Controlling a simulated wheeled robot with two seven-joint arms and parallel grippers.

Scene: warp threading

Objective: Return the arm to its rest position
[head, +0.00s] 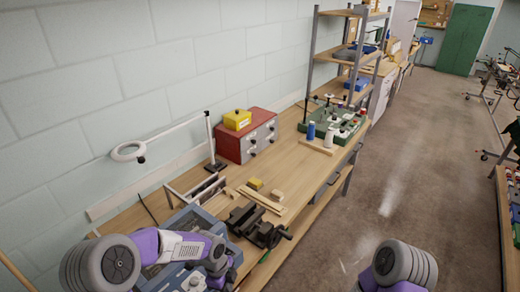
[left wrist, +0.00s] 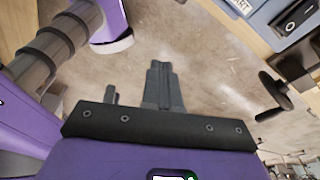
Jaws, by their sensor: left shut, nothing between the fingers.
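My left arm (head: 175,246), purple and grey, comes in at the lower left of the head view and bends over the near end of the workbench (head: 290,178). In the left wrist view my left gripper (left wrist: 163,72) has its two grey fingers pressed together, with nothing held. Bare brown floor shows behind the fingertips. In the head view I cannot make out the fingers. Only a grey and purple upper part of my right arm (head: 400,266) shows at the bottom; its gripper is outside both views.
A black vise (head: 258,228) stands by the bench's front edge; its handle (left wrist: 274,95) shows in the wrist view. A blue machine (left wrist: 292,20) is close by. The floor (head: 400,180) is clear.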

